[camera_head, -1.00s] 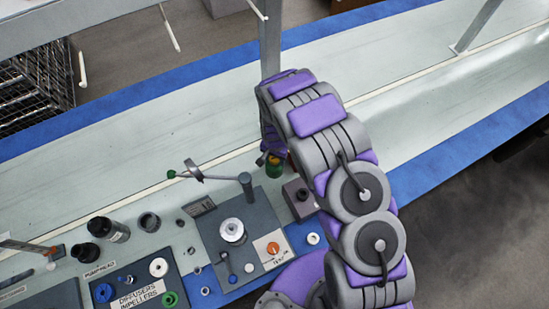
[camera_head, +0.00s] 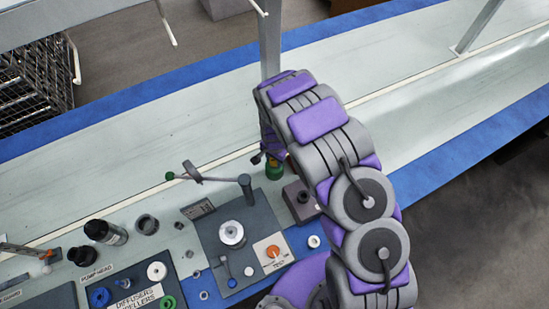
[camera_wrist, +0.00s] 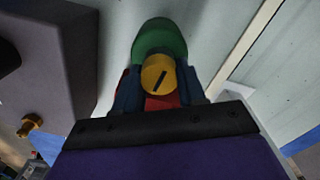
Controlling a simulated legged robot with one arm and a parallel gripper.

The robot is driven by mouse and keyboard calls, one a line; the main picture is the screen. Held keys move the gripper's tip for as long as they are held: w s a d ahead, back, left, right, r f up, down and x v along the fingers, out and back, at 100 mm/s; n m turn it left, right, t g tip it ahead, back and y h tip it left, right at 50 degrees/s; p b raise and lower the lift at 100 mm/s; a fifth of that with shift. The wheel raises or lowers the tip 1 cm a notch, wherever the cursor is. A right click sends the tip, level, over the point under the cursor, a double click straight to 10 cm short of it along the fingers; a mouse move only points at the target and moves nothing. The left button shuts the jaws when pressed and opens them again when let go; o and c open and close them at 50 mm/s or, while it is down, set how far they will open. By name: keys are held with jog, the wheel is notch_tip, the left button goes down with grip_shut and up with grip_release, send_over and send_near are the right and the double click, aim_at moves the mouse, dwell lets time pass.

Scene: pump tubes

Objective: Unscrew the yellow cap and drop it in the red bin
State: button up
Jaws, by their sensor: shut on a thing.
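In the wrist view, the yellow cap (camera_wrist: 157,73) has a dark slot across its face and sits between the blue fingers of my gripper (camera_wrist: 159,80). The gripper is shut on the cap. A green rounded body (camera_wrist: 160,38) lies directly behind the cap; I cannot tell whether the cap is still joined to it. A small red patch (camera_wrist: 162,102) shows between the fingers. In the head view, the green body (camera_head: 274,171) stands on the bench below my gripper, and my wrist hides the cap. I cannot identify a red bin in either view.
A dark box (camera_wrist: 60,60) stands close to the left of my gripper in the wrist view. In the head view, a grey pump panel (camera_head: 232,232) with an orange knob (camera_head: 273,252) lies left of my arm. The bench behind is clear.

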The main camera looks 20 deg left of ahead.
jog(key=n+p, duration=0.2)
jog(key=shift+r+p, duration=0.2)
jog(key=shift+p, duration=0.15)
jog(key=shift+f+n+p, duration=0.25)
jog(key=shift+n+p, duration=0.25)
jog(key=shift+n, duration=0.3)
jog(key=shift+r, duration=0.1)
jog(key=shift+r+n+p, duration=0.15)
jog(key=shift+n+p, duration=0.55)
jog(key=shift+p, duration=0.5)
jog(key=shift+s+n+p, duration=0.1)
jog(key=shift+n+p, duration=0.6)
jog(key=shift+p, duration=0.1)
jog(key=shift+f+n, duration=0.25)
jog(key=shift+n, duration=0.05)
